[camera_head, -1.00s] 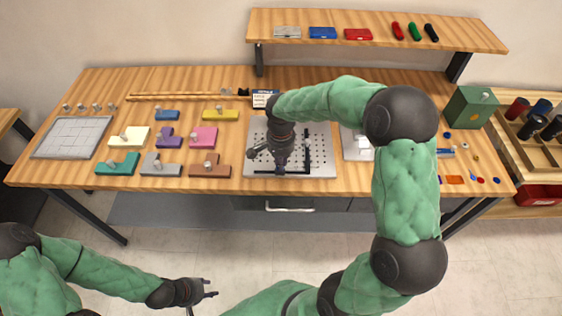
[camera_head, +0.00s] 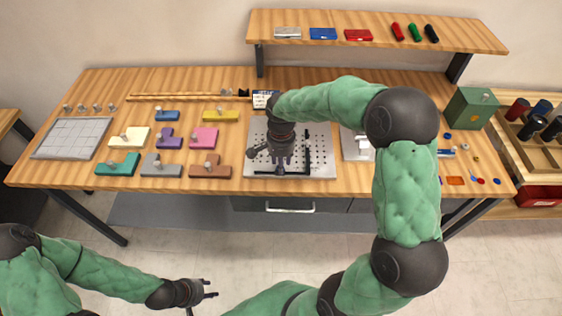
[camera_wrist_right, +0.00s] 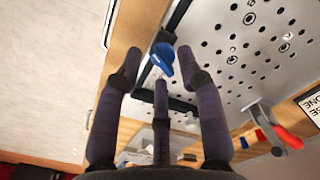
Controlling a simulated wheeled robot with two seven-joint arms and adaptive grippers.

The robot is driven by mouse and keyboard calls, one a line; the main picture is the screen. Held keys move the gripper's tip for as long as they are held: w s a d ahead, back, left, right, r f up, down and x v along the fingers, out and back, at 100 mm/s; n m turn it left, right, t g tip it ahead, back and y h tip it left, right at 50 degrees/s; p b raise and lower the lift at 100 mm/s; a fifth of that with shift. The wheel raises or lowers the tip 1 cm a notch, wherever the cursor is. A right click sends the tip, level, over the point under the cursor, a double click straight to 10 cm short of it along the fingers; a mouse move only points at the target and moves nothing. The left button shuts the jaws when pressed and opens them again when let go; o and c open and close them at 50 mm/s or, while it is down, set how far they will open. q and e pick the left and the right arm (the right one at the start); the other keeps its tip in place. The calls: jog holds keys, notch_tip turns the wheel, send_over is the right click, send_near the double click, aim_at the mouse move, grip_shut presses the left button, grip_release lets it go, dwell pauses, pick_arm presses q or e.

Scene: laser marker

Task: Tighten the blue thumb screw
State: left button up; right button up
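The blue thumb screw (camera_wrist_right: 162,56) sits at a black bar (camera_wrist_right: 178,98) along the edge of the perforated metal plate (camera_wrist_right: 225,60) in the right wrist view. My right gripper (camera_wrist_right: 159,62) is open, its fingers spread around the screw's position with gaps visible; I cannot see contact. In the head view my right gripper (camera_head: 280,163) points down over the front of the perforated plate (camera_head: 318,143) and hides the screw. My left gripper (camera_head: 210,289) is open and empty, low in front of the table.
Coloured blocks (camera_head: 203,138) with knobs and a grey grid board (camera_head: 72,137) lie to the left. A green box (camera_head: 469,108) and small parts are at the right. A shelf (camera_head: 375,30) spans the back.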

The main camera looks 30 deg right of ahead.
notch_tip(320, 180, up, 12)
dwell(0.5)
jog(key=shift+f, duration=0.15)
